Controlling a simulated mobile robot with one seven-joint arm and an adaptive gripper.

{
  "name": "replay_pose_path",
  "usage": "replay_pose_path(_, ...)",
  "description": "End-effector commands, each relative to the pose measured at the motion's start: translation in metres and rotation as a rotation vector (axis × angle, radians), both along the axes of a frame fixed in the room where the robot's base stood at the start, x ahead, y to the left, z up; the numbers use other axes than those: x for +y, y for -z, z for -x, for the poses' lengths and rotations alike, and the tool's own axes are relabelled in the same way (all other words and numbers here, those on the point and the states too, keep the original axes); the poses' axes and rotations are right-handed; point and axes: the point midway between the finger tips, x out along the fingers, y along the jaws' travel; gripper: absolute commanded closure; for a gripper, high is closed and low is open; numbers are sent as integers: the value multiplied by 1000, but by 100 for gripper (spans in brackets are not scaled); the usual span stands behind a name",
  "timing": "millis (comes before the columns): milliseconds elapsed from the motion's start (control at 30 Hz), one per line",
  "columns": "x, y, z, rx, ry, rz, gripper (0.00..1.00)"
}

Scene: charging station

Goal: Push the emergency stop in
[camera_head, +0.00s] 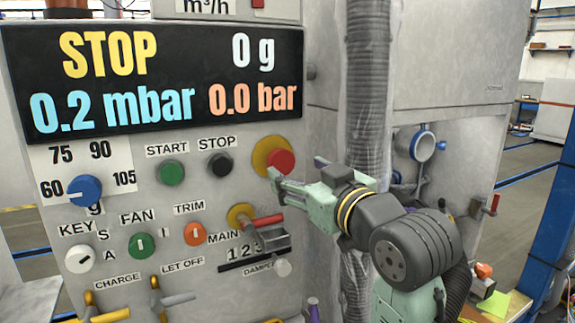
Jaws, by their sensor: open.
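The emergency stop is a red mushroom button (281,161) on a yellow round base, at the right of the grey control panel. My gripper (294,181) is open, with pale green fingers pointing left toward the panel. One fingertip shows just below the red button and the other finger is to its right. I cannot tell whether the gripper touches the button. Nothing is held between the fingers. Part of the panel right of the button is hidden behind my gripper and arm.
A green START button (171,173) and a black STOP button (220,165) sit left of the emergency stop. A red-handled MAIN switch (262,222) is just below my gripper. A ribbed grey duct (368,90) rises behind the arm. The display (160,80) reads STOP.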

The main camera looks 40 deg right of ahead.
Motion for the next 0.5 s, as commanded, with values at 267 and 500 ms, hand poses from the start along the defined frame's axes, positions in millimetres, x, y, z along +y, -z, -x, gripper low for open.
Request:
replay_pose_path(267, 7, 0, 30, 0, 0, 0, 36)
replay_pose_path(500, 8, 0, 31, 0, -1, 0, 36)
